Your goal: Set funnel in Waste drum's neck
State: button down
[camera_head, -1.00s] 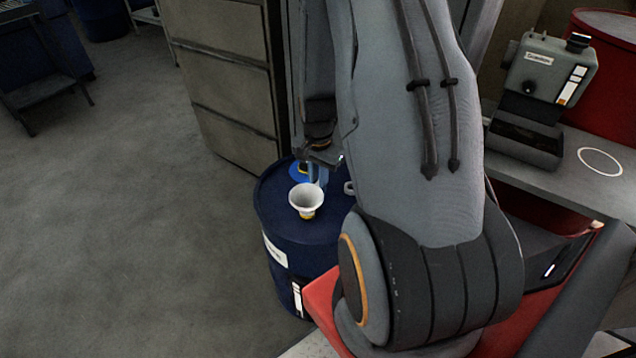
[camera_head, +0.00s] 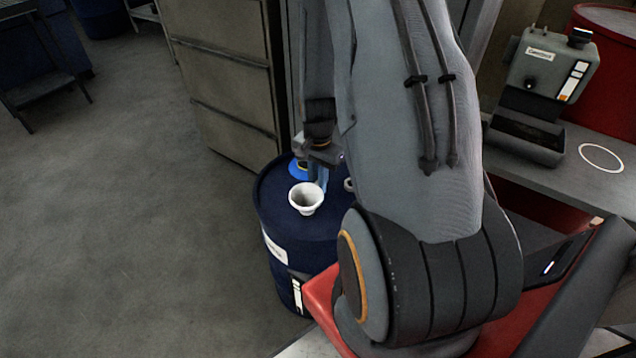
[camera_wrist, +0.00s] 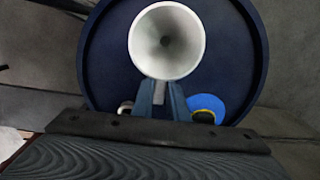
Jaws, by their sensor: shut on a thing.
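The white funnel (camera_head: 305,197) is upright, wide mouth up, over the top of the dark blue waste drum (camera_head: 285,225). In the wrist view the funnel (camera_wrist: 167,40) shows from above, with its dark hole in the middle. My gripper (camera_head: 320,178) is shut on the funnel's near side in the wrist view; its blue fingers (camera_wrist: 162,93) meet the rim there. The drum's neck is hidden under the funnel. I cannot tell whether the spout is inside the neck or just above it.
A bright blue round piece with some yellow (camera_wrist: 207,105) lies on the drum top beside my fingers. A small metal fitting (camera_wrist: 125,107) is on their other side. A drawer cabinet (camera_head: 225,85) stands close behind the drum. Open floor (camera_head: 120,220) lies to the left.

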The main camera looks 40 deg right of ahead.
jog(key=c, duration=1.7)
grip_release()
jog(key=shift+o, duration=0.2)
jog(key=shift+r, duration=0.1)
jog(key=shift+r, duration=3.85)
